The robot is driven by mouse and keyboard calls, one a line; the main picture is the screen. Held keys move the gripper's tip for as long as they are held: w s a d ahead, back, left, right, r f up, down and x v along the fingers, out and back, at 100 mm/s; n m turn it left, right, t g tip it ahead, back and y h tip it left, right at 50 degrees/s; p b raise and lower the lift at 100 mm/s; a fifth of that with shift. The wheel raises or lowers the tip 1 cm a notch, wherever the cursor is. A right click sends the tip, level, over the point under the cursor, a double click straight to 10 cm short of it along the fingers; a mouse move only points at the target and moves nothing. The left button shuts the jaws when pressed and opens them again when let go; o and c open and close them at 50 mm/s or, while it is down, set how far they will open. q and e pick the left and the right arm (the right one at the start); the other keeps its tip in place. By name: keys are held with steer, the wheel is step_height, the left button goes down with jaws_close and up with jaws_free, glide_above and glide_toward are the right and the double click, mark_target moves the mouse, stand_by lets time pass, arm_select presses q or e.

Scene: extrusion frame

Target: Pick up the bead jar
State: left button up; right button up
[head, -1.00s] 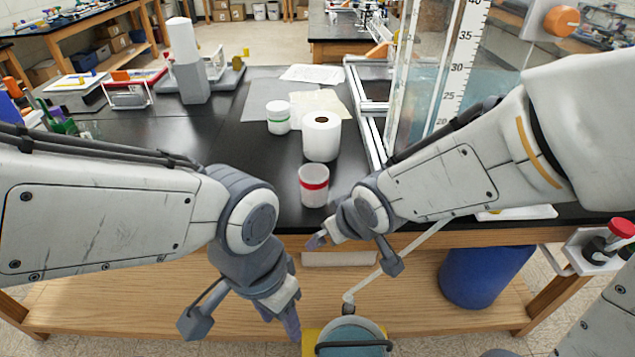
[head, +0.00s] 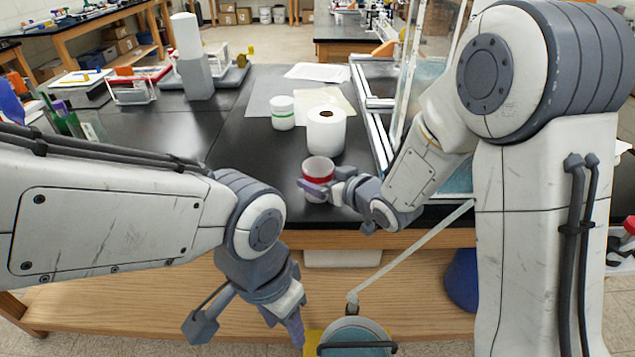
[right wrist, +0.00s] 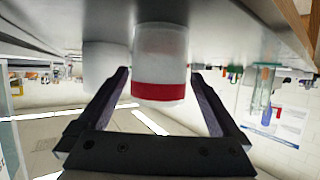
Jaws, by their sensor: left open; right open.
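A whitish open-topped jar with a red band (head: 318,168) stands upright near the front edge of the black table; I cannot tell what it holds. My right gripper (head: 327,185) is open beside it at table height, and one finger crosses in front of the jar's lower part. In the right wrist view, which is upside down, the red-banded jar (right wrist: 160,60) shows between the spread fingers, with a gap on each side. My left gripper (head: 247,325) is open and empty, low in front of the table.
A white paper roll (head: 325,130) stands just behind the red-banded jar. A clear tank (head: 400,110) in a metal frame is on the right. Papers (head: 318,73) lie at the back. The black table left of the jar is clear.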

steer(key=x, duration=0.5)
steer(key=shift+f+p, duration=0.2)
steer(key=shift+p, duration=0.15)
steer(key=shift+r, duration=0.1)
steer(key=c, duration=1.2)
